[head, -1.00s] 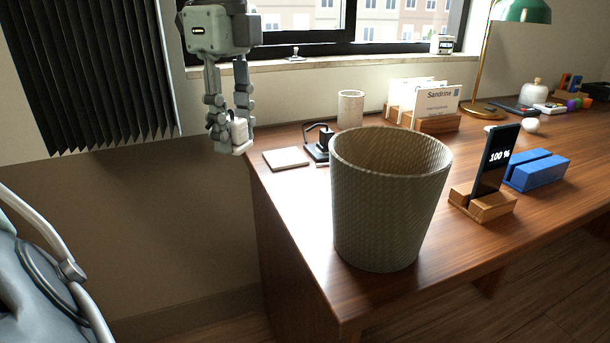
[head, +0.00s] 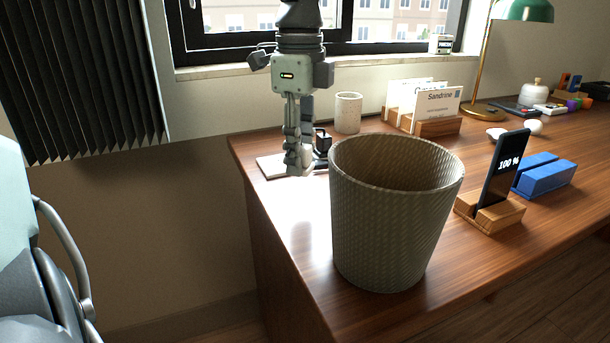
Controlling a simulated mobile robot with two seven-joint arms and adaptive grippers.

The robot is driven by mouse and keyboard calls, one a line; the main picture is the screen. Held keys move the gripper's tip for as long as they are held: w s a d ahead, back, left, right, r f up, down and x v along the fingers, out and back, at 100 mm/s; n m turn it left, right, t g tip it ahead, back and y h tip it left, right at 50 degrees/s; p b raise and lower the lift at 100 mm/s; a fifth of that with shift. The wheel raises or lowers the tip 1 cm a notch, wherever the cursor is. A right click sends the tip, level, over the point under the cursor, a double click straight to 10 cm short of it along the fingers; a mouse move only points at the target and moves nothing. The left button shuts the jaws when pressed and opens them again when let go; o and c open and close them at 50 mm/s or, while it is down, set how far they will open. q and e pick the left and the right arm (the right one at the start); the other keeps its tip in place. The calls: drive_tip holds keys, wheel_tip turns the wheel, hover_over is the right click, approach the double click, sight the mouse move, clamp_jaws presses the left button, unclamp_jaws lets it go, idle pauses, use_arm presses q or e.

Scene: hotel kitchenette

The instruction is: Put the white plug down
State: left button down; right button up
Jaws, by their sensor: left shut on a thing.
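My left gripper (head: 299,160) points down over the left end of the wooden desk (head: 290,225), just left of the wicker basket's rim. It is shut on the white plug (head: 303,168), which is mostly hidden by the fingers; only a pale part shows at the fingertips. I cannot tell whether the plug touches the desk. A flat light square coaster (head: 268,166) lies behind and left of the fingers. My right gripper is not in view.
A tall wicker basket (head: 390,225) stands close to the right of the gripper. A black stand (head: 323,140) and a pale cup (head: 348,112) are behind. A phone on a wooden holder (head: 490,212), a blue block (head: 547,177) and a card holder (head: 437,126) stand further right. The desk's front left is clear.

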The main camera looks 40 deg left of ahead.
sight(305, 173)
use_arm(q)
drive_tip(key=shift+w+d+f, duration=0.15)
drive_tip(key=shift+w+f, duration=0.2)
drive_tip(key=shift+w, duration=0.05)
wheel_tip(305, 173, down, 3)
drive_tip(key=shift+f, duration=0.45)
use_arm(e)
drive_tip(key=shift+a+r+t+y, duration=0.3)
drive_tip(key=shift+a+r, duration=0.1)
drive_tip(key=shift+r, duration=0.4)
